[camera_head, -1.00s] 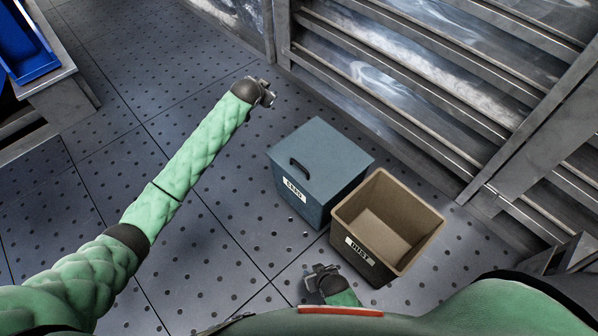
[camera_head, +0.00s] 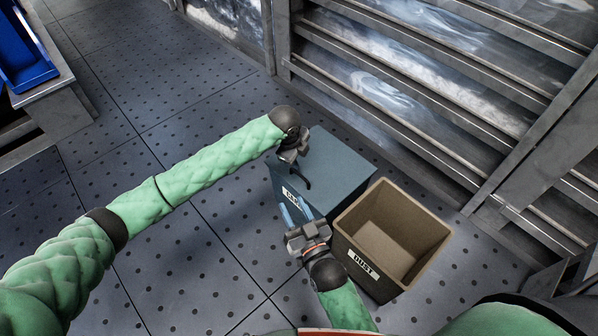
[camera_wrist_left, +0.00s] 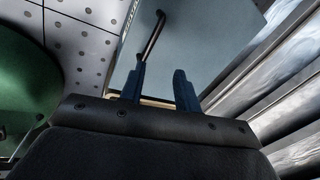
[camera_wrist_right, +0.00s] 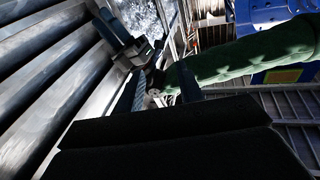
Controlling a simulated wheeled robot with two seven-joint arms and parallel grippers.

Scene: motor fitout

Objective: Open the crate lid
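The blue-grey crate (camera_head: 335,196) stands on the floor with its lid (camera_head: 340,165) closed. A dark bar handle (camera_head: 308,181) is on the lid, partly covered by my left gripper (camera_head: 298,160). That gripper is over the lid's left part. The left wrist view shows its two fingers (camera_wrist_left: 159,88) apart and empty, with the handle (camera_wrist_left: 152,38) beyond the left finger. My right gripper (camera_head: 296,210) is in front of the crate's labelled front face and partly hides it. Its two blue fingers are apart with nothing seen between them. I cannot tell whether they touch the crate.
An open tan box (camera_head: 408,215) labelled DUST stands close at the crate's right and looks empty. Metal slatted shelving (camera_head: 450,85) rises behind both. A bench with a blue bin (camera_head: 25,55) is at the far left. The floor to the left is clear.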

